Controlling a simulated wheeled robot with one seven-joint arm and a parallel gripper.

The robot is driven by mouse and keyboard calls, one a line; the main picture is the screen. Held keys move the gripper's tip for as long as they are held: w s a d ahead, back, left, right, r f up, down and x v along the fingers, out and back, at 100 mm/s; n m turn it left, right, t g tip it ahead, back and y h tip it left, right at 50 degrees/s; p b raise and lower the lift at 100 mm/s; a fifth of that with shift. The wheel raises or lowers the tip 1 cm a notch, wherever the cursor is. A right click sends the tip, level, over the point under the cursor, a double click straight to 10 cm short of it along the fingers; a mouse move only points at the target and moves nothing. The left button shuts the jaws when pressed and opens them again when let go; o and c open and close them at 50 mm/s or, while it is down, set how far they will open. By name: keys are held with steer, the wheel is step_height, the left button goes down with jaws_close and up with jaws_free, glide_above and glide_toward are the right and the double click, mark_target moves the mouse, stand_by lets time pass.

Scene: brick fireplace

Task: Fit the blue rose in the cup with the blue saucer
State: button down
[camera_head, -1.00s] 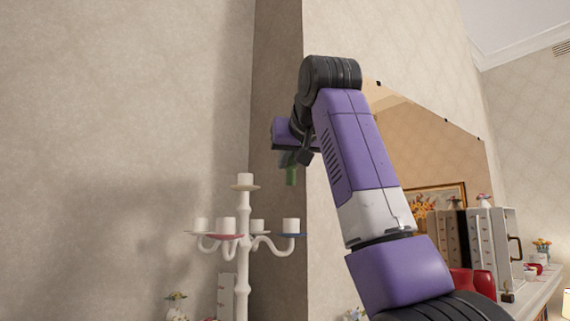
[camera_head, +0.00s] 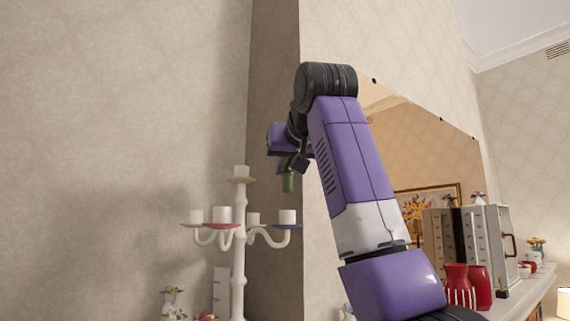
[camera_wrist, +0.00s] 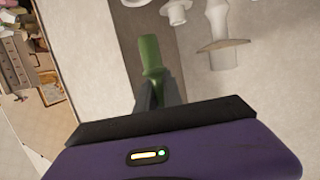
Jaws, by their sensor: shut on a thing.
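My gripper (camera_head: 291,168) is shut on the blue rose, of which only the green stem (camera_head: 288,184) shows clearly, pointing down. The stem also shows in the wrist view (camera_wrist: 151,54) between the dark fingers (camera_wrist: 160,95). No blue bloom can be made out. A white candelabra has several arms with cups. The cup (camera_head: 288,216) with the blue saucer (camera_head: 287,227) is on its right arm. The stem hangs above this cup, apart from it in the head view; the depth between them is unclear.
The candelabra's central post (camera_head: 239,262) and top cup (camera_head: 241,172) stand left of my gripper. A cup with a red saucer (camera_head: 222,225) is at the front left. Red vases (camera_head: 458,283) and a white case (camera_head: 491,245) stand at the right, with a mirror behind my arm.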

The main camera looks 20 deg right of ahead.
mark_target(289, 188)
steer(key=shift+f+b, duration=0.7)
steer(key=shift+f, duration=0.6)
steer(key=shift+p, duration=0.65)
stand_by(0.7)
steer(key=shift+f+b, duration=1.15)
steer(key=shift+f, duration=0.6)
steer(key=c, duration=1.4)
jaws_free()
steer(key=shift+b+v, duration=0.85)
steer(key=shift+v, duration=3.15)
